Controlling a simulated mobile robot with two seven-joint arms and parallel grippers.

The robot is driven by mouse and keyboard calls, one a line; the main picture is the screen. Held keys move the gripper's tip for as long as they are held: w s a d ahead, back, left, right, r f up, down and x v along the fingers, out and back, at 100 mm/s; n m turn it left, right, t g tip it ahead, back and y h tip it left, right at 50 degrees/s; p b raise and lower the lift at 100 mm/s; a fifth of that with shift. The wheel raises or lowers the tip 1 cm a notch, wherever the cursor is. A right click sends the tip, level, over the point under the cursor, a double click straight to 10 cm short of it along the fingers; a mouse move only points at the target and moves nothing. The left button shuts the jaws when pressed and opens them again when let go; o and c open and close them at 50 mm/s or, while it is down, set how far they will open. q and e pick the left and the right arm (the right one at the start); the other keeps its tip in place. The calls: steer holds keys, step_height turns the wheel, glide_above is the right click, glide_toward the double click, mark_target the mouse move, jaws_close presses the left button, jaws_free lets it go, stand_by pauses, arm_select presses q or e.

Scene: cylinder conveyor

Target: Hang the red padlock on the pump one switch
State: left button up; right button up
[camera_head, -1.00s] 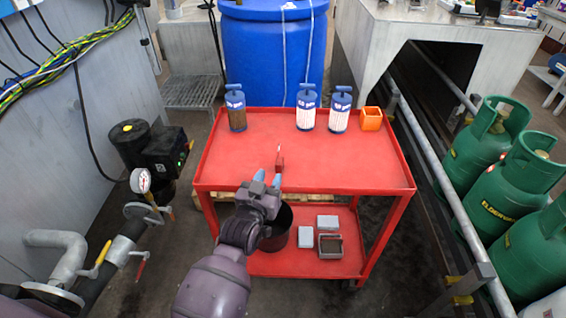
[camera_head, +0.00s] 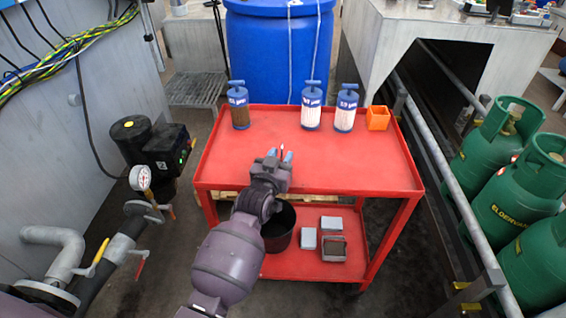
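The small red padlock (camera_head: 282,148) stands on the red cart's top shelf, mostly hidden by my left gripper, with only a thin part showing. My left gripper (camera_head: 281,155) reaches over the front of the shelf, its blue fingertips apart on either side of the padlock. Contact between fingers and padlock cannot be made out. A black box with a small green spot (camera_head: 168,153), perhaps the pump switch, is on the pump at the left; its label is unreadable. My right gripper is not in view.
The red cart (camera_head: 350,175) carries three blue-capped cylinders (camera_head: 311,108) and an orange holder (camera_head: 378,118) along its back edge. Pipes and a gauge (camera_head: 140,178) stand at the left. Green gas bottles (camera_head: 500,205) stand behind a rail at the right.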

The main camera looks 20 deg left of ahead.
arm_select(q)
jaws_close()
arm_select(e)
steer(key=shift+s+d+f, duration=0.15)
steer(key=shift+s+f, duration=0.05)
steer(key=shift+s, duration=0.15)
arm_select(q)
steer(key=shift+r, duration=0.1)
